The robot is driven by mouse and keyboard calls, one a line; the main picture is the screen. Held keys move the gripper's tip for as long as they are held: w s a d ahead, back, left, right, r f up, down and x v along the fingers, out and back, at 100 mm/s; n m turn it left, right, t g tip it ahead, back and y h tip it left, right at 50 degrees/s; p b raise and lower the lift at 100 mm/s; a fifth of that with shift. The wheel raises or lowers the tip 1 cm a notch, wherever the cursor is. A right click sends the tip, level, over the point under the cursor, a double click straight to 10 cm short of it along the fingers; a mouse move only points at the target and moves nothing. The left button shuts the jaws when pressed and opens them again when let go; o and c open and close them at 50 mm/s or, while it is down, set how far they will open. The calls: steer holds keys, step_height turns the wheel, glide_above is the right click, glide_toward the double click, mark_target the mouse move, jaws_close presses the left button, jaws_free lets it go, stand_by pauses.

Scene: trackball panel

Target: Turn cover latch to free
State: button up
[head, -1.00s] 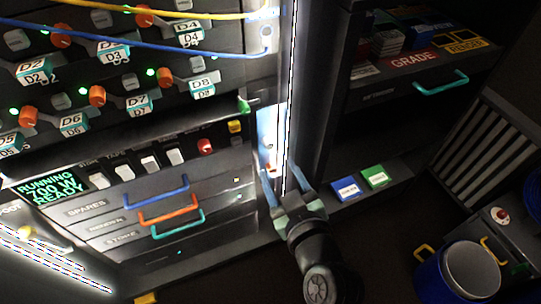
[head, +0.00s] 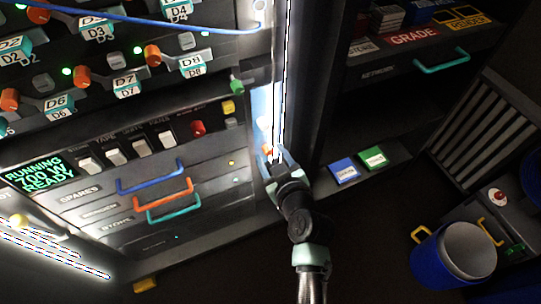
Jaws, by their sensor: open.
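My gripper (head: 274,153) is open at the lower end of the bright vertical strip, right of the drawer panel. Its fingers point up and away, toward a pale lit panel (head: 261,108). A small red-orange part (head: 266,148) shows at the fingertips, with a small white part (head: 264,124) just above it. I cannot tell which of these is the cover latch, or whether the fingers touch the red part. Nothing is visibly held.
A panel with a green display (head: 38,175), white switches and a red button (head: 198,128) is to the left. Drawers with blue, orange (head: 168,200) and teal handles are below. A blue bin (head: 455,262) stands at lower right. Blue and green boxes (head: 373,157) sit on a ledge.

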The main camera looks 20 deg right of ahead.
steer(key=shift+w+f, duration=0.15)
steer(key=shift+w, duration=0.35)
jaws_close()
